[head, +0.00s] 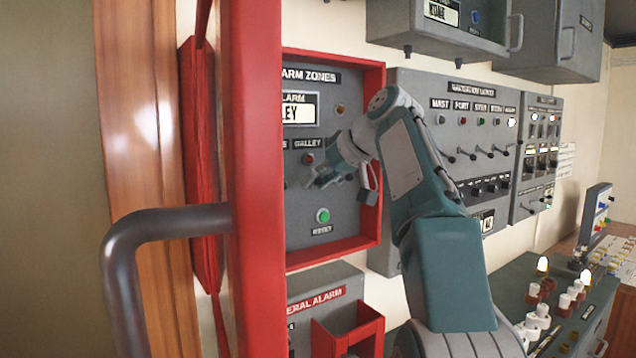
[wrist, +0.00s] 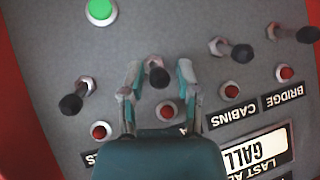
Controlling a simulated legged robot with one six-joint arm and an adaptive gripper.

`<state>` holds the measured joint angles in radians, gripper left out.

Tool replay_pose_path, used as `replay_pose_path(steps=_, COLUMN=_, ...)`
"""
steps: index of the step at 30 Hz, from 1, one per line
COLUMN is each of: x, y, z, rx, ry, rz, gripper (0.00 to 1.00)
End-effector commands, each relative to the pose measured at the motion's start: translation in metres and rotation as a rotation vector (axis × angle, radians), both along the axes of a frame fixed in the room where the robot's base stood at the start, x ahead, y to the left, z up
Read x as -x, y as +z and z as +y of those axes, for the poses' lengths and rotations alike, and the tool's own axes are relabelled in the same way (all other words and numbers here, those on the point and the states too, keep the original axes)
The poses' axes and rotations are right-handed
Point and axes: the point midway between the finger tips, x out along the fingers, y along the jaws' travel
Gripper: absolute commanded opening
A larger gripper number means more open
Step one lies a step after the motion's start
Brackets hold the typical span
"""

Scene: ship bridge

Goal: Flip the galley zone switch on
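The alarm zones panel (head: 300,230) is a grey board in a red frame; its GALLEY label (head: 308,143) has a red lamp (head: 308,158) below it. My gripper (head: 318,180) is at the panel, just below that lamp. In the wrist view, upside down, my gripper (wrist: 160,76) has its fingers apart on both sides of a black-tipped switch lever (wrist: 158,76), with gaps beside it. This lever is beside CABINS (wrist: 231,113); its own label is mostly hidden by my gripper. A red lamp (wrist: 167,110) is near it. The head view hides the lever.
Other levers stand at left (wrist: 72,102) and right (wrist: 238,53) of my fingers. A green reset button (head: 322,215) is low on the panel. The red door (head: 262,180) with a dark handle (head: 150,235) stands open at left. A navigation lights panel (head: 470,140) is at right.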

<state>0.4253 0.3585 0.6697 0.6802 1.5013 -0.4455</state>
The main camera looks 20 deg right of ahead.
Motion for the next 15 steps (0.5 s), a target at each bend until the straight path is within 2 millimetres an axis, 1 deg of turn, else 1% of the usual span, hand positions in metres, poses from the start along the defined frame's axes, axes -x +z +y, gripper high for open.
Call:
replay_pose_path(steps=10, x=0.0003, y=-0.002, z=-0.0005, rx=0.0, ry=0.001, rz=0.007, gripper=0.59)
replay_pose_path(steps=13, x=0.0032, y=0.001, z=-0.0027, rx=0.001, ry=0.0, rz=0.007, gripper=0.59)
replay_pose_path(steps=15, x=0.0085, y=0.0063, z=-0.0067, rx=0.001, ry=-0.002, rz=0.006, gripper=0.59)
